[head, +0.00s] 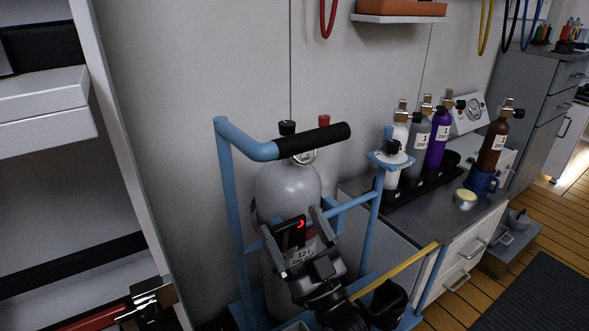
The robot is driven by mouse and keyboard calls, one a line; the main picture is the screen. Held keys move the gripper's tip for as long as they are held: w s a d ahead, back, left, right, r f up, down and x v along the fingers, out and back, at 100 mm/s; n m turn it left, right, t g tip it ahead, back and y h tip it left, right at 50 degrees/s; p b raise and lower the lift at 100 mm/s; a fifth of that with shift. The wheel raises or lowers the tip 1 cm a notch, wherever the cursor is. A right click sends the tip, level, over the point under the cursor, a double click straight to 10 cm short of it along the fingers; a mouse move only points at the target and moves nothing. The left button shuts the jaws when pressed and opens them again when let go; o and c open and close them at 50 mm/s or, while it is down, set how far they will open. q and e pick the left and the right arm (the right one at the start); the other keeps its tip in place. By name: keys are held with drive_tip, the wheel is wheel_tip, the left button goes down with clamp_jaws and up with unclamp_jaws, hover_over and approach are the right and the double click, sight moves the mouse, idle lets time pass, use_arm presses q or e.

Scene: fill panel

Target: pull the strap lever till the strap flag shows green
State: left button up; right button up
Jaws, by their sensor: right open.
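A grey gas cylinder (285,188) stands upright in a blue cart frame (228,190) with a black grip. A black plate with a lit red mark (291,234) sits at the cylinder's front; it looks like the strap flag, showing red. My right gripper (297,240) is open, its two grey fingers on either side of this plate. I cannot tell whether they touch it. The strap and its lever are not clearly visible behind the gripper.
A yellow bar (397,270) slants across the cart's lower right, near a black cup-shaped part (386,303). A grey-topped bench (428,213) on the right holds several small cylinders in a black tray (400,193). A white shelf unit (45,103) stands close at left.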

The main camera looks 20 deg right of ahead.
use_arm(q)
drive_tip(key=a+p, duration=0.1)
drive_tip(key=p, duration=0.1)
drive_tip(key=s+a+y+p, duration=0.1)
drive_tip(key=a+p, duration=0.1)
drive_tip(key=s+a+y+p, duration=0.1)
drive_tip(key=p, duration=0.1)
drive_tip(key=shift+s+a+f+g, duration=0.1)
drive_tip(key=shift+a+f+g, duration=0.2)
drive_tip(key=shift+g, duration=0.1)
use_arm(e)
wheel_tip(320, 180, up, 18)
drive_tip(key=shift+f, duration=0.1)
